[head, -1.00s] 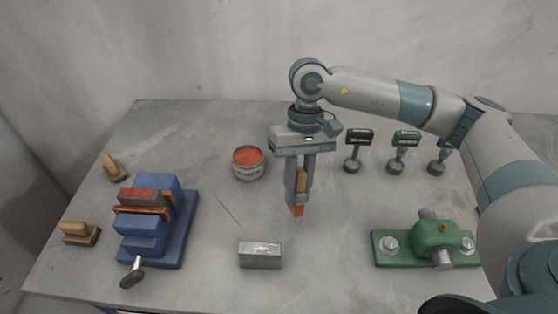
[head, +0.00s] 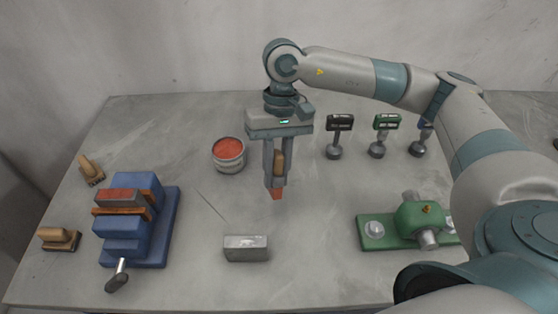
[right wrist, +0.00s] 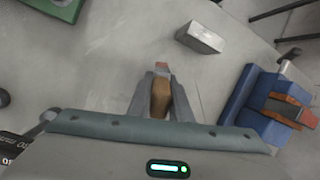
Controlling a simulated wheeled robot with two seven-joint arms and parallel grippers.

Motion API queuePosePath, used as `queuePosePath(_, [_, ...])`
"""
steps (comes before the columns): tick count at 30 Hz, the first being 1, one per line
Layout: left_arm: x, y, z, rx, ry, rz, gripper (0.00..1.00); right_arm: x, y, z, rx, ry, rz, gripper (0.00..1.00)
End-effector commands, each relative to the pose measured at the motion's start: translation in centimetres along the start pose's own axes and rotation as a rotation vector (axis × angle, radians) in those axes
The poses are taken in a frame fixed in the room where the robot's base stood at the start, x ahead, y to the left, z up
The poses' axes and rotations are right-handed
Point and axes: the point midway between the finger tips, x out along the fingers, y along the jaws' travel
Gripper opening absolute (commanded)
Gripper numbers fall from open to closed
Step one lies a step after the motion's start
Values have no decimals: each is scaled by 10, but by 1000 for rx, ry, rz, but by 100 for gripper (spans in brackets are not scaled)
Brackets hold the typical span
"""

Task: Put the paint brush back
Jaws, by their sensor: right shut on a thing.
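My right gripper (head: 276,184) is shut on the paint brush (head: 279,164). The brush has a wooden handle between the fingers and a red tip pointing down, and it is held upright above the table. It also shows in the right wrist view (right wrist: 161,98). An open paint can (head: 229,154) with red paint stands on the table just left of the gripper in the head view. My left gripper is not in view.
A grey metal block (head: 246,248) lies in front of the gripper. A green-based fixture (head: 391,231) and several small signs on stands (head: 339,124) are at the right.

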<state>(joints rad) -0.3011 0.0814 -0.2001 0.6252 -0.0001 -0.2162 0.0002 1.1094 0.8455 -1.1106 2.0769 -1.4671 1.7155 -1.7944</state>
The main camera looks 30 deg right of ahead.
Motion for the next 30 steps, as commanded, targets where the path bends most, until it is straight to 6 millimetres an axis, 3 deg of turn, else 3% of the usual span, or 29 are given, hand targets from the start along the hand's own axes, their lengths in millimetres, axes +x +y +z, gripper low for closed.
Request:
queuePosePath(15, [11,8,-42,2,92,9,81,-15,21,-8,600,179,-92,0])
queuePosePath(30, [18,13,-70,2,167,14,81,-31,41,-15,1236,301,-142,0])
